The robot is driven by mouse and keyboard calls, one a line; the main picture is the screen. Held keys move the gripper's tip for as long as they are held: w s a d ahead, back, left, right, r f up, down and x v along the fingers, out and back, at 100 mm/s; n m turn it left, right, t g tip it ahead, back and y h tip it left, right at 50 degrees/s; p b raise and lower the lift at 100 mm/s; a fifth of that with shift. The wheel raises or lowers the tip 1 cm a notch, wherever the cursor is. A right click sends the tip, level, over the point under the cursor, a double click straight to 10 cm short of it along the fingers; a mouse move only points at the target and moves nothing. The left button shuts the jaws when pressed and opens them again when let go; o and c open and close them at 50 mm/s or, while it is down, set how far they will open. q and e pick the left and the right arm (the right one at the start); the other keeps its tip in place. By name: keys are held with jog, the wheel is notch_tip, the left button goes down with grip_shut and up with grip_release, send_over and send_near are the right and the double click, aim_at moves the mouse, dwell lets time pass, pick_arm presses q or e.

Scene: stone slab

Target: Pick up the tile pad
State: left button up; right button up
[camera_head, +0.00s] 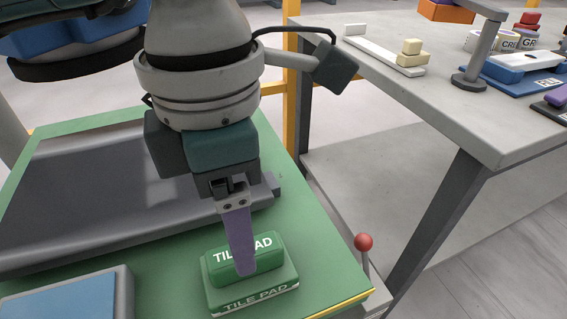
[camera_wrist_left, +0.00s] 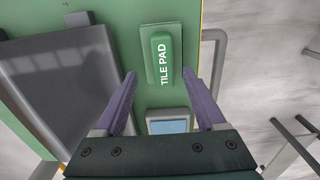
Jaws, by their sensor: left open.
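The tile pad (camera_head: 218,266) is a green block with white "TILE PAD" lettering. It rests on a flat green base (camera_head: 270,292) bearing the same words, near the front right corner of the green bench top. It also shows in the left wrist view (camera_wrist_left: 161,50), upper middle, with its lettering running lengthwise. My left gripper (camera_head: 242,272) points down over the pad, and one purple finger hides part of the block. In the left wrist view my gripper (camera_wrist_left: 160,74) is open, its two purple fingertips on either side of the pad's near end. Contact cannot be told. My right gripper is out of view.
A dark grey slab (camera_head: 95,190) lies behind the pad on the green bench (camera_head: 165,280). A blue panel in a grey frame (camera_head: 65,300) is at the front left. A red-knobbed lever (camera_head: 363,242) stands at the right edge. A grey table (camera_head: 420,110) holds several items.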

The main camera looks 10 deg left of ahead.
aim_at(226, 292)
pick_arm(q)
jog(key=f, duration=0.4)
jog(key=shift+s+d+f, duration=0.1)
jog(key=shift+d+f, duration=0.2)
jog(key=shift+f, duration=0.05)
jog(key=shift+c, duration=0.2)
grip_shut()
